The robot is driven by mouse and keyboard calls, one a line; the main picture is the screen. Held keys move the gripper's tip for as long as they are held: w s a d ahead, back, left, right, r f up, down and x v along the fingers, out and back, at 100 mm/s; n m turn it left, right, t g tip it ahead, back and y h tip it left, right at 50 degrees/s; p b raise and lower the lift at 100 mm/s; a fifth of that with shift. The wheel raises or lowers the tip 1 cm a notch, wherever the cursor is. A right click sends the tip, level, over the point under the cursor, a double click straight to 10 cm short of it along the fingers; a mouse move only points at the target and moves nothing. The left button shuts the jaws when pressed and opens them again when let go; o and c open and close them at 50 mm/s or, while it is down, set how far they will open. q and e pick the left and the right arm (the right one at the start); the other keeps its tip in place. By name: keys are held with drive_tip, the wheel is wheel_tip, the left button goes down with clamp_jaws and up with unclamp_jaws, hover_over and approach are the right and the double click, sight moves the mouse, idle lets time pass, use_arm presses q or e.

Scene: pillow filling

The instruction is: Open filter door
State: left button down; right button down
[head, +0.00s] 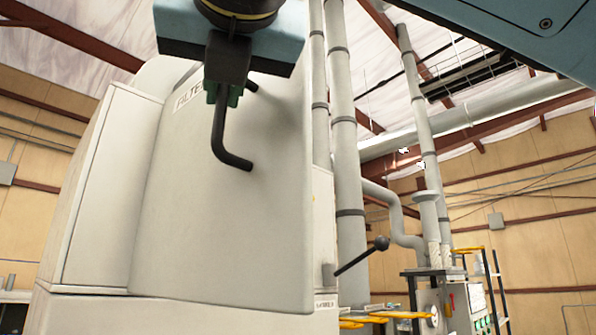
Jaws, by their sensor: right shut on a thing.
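The filter door (225,215) is a large, light grey curved panel in the middle left of the head view, with a partly hidden "FILTER" label at its upper left. A black bent bar handle (219,140) stands on its upper part. My right gripper (223,92) comes down from the top and is shut on the upper part of the handle. The handle's lower bend and end stay visible below the fingers. The gripper hides part of the door's top, and I cannot tell whether the door is ajar. My left gripper is not in view.
A grey cabinet side (105,190) adjoins the door on the left. Tall vertical pipes (346,150) stand behind it on the right. A black ball-ended lever (362,256) sticks out right of the door. Machinery with yellow rails (440,300) stands at the lower right.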

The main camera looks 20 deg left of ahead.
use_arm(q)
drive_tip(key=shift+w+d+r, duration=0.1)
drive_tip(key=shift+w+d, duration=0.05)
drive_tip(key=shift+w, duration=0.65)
use_arm(e)
drive_tip(key=shift+w+d+r, duration=0.1)
drive_tip(key=shift+w+r, duration=0.05)
drive_tip(key=shift+w, duration=0.05)
drive_tip(key=c, duration=1.6)
unclamp_jaws()
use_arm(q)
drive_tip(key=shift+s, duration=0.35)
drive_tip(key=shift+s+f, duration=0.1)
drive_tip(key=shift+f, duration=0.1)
use_arm(e)
drive_tip(key=shift+s, duration=0.1)
